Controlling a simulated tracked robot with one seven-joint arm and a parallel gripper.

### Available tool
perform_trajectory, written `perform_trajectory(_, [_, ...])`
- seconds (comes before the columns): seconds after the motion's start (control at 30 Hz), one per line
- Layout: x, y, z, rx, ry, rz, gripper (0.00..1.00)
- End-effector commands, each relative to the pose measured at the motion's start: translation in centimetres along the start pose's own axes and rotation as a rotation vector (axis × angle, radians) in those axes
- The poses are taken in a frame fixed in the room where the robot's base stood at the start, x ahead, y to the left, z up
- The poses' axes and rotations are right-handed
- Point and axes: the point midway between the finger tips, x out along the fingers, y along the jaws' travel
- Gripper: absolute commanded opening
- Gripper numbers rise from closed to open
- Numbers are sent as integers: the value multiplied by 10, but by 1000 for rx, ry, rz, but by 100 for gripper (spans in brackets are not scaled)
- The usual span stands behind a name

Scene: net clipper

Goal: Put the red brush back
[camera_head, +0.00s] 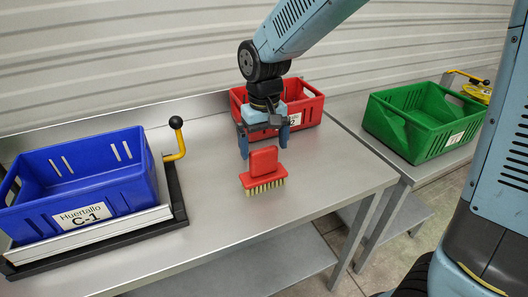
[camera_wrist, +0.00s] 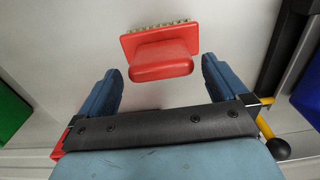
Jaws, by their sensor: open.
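The red brush (camera_head: 263,168) sits on the metal table (camera_head: 210,222), its handle block up and its pale bristles down. It also shows in the wrist view (camera_wrist: 162,52), just beyond the fingertips and between their lines. My gripper (camera_head: 263,150) is open and empty above and behind the brush, its fingers pointing down. In the wrist view the two blue fingers (camera_wrist: 163,72) are spread wider than the brush's handle. I see no contact between the fingers and the brush.
A blue crate (camera_head: 125,180) labelled C-1 stands in a black frame with a yellow lever (camera_head: 178,145) at left. A red crate (camera_head: 313,104) stands behind my gripper. A green crate (camera_head: 432,150) is on another table at right. The table front is clear.

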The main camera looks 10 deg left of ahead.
Motion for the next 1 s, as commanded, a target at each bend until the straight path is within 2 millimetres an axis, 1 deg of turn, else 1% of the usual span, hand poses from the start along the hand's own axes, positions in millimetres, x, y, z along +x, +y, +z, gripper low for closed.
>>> perform_trajectory(0.03, [-12,0,-1,0,6,-1,100])
perform_trajectory(0.2, [-45,0,-1,1,4,-1,100])
perform_trajectory(0.4, [-75,0,-1,0,3,-1,100])
perform_trajectory(0.5, [-84,0,0,0,2,0,100])
perform_trajectory(0.6, [-89,0,0,0,1,0,100])
perform_trajectory(0.83, [-91,2,1,3,2,0,100])
perform_trajectory(0.93, [-96,13,5,20,17,-3,100])
perform_trajectory(0.97, [-99,18,8,29,26,-5,100])
perform_trajectory(1.0, [-103,28,13,46,39,-7,100])
